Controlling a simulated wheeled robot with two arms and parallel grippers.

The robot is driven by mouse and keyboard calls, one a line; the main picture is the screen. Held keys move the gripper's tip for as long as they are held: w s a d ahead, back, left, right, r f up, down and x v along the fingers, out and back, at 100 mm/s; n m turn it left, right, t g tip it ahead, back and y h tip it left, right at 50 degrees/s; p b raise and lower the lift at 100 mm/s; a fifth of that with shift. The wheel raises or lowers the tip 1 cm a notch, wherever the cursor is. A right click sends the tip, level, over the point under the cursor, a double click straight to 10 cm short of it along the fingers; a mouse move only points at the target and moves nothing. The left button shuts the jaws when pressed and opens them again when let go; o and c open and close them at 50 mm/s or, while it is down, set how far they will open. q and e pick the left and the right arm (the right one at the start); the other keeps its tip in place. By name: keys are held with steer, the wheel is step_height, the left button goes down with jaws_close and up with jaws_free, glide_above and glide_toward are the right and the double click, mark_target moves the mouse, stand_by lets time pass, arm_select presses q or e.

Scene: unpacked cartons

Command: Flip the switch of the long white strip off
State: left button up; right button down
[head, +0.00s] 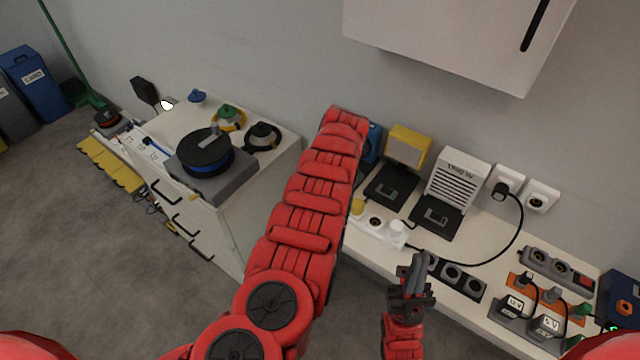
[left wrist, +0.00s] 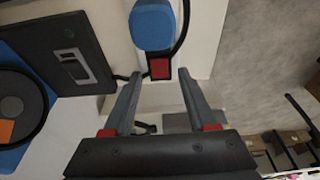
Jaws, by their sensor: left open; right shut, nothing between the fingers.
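The long white strip (head: 375,222) lies on the white bench, with a yellow plug and a white plug in it. Its left part is hidden behind my left arm in the head view. In the left wrist view, a red switch (left wrist: 160,68) in a dark frame sits beside a blue plug (left wrist: 153,25), just beyond my fingertips. My left gripper (left wrist: 156,75) is open and empty, with the switch between and slightly ahead of its fingertips. It is hidden in the head view. My right gripper (head: 419,262) is shut and empty, in front of the bench near a dark socket strip.
The dark socket strip (head: 452,273) lies at the bench's front edge. A grey strip (head: 548,262) with a red switch and orange blocks with plugs stand right. Dark panels (head: 435,217), a yellow lamp (head: 407,147) and a white heater-like box (head: 458,180) stand behind. A white cabinet (head: 455,35) hangs above.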

arm_select(q)
steer(key=b+v, duration=0.3)
steer(key=v, duration=1.4)
